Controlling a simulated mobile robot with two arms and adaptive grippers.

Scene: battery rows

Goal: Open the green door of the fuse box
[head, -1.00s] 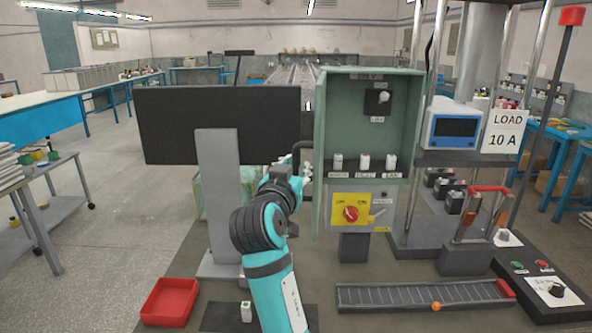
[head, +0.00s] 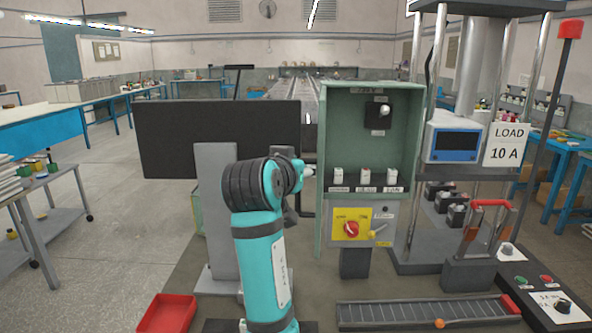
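The fuse box (head: 368,88) stands right of the picture's middle, and its green inside shows. Its green door (head: 319,190) stands open at the box's left side, seen almost edge-on as a narrow upright strip. Inside are a black switch plate at the top and a row of three white fuses (head: 364,177). My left arm comes up from the bottom, left of the box, with its wrist end close to the door's left side. Its gripper is mostly hidden behind the arm, so I cannot tell its fingers' state or whether it touches the door. My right gripper is not in view.
Under the box is a yellow panel with a red rotary switch (head: 351,229). A dark panel (head: 215,139) on a grey post stands left. A red tray (head: 167,314) lies front left. A grey rail (head: 420,313), a load stand with a meter (head: 455,142) and a control box fill the right.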

